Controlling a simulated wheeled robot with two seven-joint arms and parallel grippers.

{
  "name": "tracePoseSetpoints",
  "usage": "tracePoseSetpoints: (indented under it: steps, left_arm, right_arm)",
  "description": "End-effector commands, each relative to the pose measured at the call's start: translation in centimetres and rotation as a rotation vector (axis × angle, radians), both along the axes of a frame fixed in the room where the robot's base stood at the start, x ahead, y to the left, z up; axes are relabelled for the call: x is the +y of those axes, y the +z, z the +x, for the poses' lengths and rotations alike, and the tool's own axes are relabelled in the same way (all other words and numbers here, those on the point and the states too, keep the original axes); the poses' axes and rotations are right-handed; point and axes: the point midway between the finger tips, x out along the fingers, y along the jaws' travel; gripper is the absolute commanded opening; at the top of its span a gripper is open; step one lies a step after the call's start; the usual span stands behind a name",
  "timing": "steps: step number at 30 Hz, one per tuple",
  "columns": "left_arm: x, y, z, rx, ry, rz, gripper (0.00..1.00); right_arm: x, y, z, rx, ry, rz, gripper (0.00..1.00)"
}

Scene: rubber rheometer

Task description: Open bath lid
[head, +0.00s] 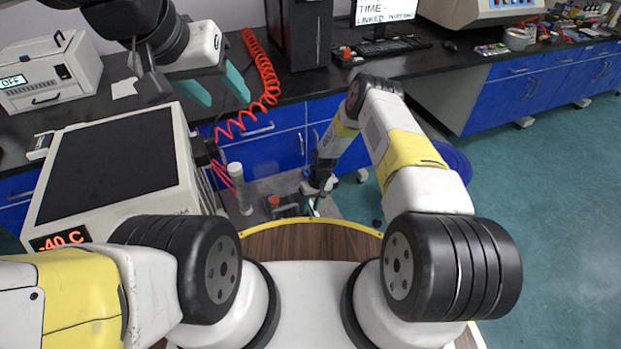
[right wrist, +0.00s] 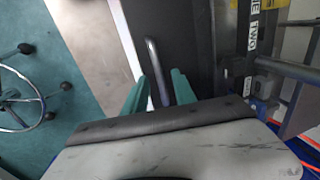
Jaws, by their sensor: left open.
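The bath is the white box at the left of the head view, with a red "-40 C" display (head: 60,240). Its lid (head: 105,165) appears as a flat dark panel covering the top, and looks shut. My left gripper (head: 227,99) has two teal fingers spread apart with nothing between them. It appears above and beyond the lid's far right corner, apart from it. My right gripper hangs low by the blue cabinets, small and partly hidden in the head view. In the right wrist view my right gripper (right wrist: 159,77) has its teal fingers apart, and a grey metal bar shows between or beyond them.
A small white device (head: 50,75) showing "OFF" stands on the black bench behind the bath. A coiled red hose (head: 265,75) hangs near my left gripper. A black computer tower (head: 300,32) and monitor stand behind. Open green floor (head: 555,200) lies at the right.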

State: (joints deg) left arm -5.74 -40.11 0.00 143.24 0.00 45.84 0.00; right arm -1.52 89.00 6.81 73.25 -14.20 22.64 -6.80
Motion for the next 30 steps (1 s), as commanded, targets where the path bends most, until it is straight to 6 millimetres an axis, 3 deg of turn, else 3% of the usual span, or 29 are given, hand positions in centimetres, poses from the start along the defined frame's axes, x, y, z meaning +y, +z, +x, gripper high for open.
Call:
tracePoseSetpoints:
  steps: [7, 12, 30]
  left_arm:
    - [0.0, 0.0, 0.0, 0.0, 0.0, 0.0, 0.52]
    - [0.0, 0.0, 0.0, 0.0, 0.0, 0.0, 0.52]
    - [0.0, 0.0, 0.0, 0.0, 0.0, 0.0, 0.52]
  right_arm:
    - [0.04, -0.11, 0.02, -0.001, 0.0, 0.0, 0.32]
    - [0.03, -0.1, 0.01, 0.0, 0.0, 0.0, 0.01]
    - [0.03, -0.08, 0.01, 0.0, 0.0, 0.0, 0.0]
